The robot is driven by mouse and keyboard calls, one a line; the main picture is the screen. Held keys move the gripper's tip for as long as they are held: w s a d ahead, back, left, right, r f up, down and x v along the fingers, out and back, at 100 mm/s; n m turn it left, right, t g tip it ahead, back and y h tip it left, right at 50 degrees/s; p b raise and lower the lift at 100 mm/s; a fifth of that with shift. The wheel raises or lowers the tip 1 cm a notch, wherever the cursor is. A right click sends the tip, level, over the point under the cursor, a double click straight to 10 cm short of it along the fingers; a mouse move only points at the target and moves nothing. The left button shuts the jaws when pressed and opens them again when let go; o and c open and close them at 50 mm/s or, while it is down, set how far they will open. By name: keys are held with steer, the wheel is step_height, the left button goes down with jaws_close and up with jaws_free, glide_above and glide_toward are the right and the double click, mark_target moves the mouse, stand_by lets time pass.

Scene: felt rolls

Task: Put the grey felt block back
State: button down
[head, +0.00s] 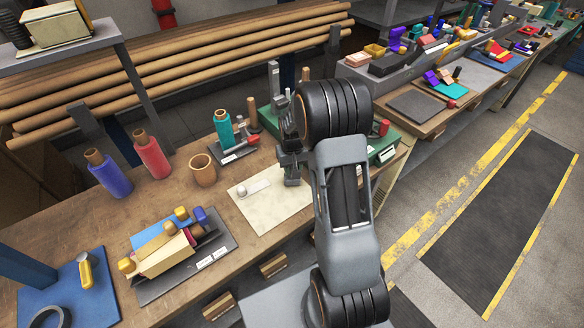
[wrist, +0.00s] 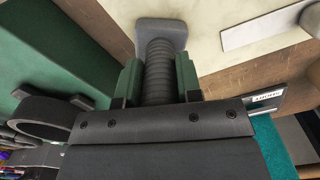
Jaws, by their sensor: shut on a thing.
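My gripper (head: 291,160) is shut on a grey piece (wrist: 160,30), which I take to be the grey felt block. In the wrist view it has a dark ribbed stem between the two green finger pads and a grey rounded block at its far end. In the head view the grey piece (head: 292,180) hangs below my gripper at the right part of a cream sheet (head: 275,212). I cannot tell whether it touches the sheet. Dark labelled trays lie on the bench: one in front (head: 216,262), one behind (head: 246,150).
A green box (head: 385,152) stands close behind and right of my gripper. The rear tray bears a teal roll (head: 223,128). A wooden cup (head: 203,170), a red roll (head: 152,155) and a blue roll (head: 108,174) stand left. A white strip (head: 256,187) lies on the sheet.

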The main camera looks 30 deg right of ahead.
steer(key=shift+f, duration=0.2)
steer(key=c, duration=0.7)
jaws_free()
steer(key=shift+r, duration=0.1)
step_height(320, 180, up, 14)
steer(key=shift+f+b, duration=0.15)
steer(key=shift+b, duration=0.5)
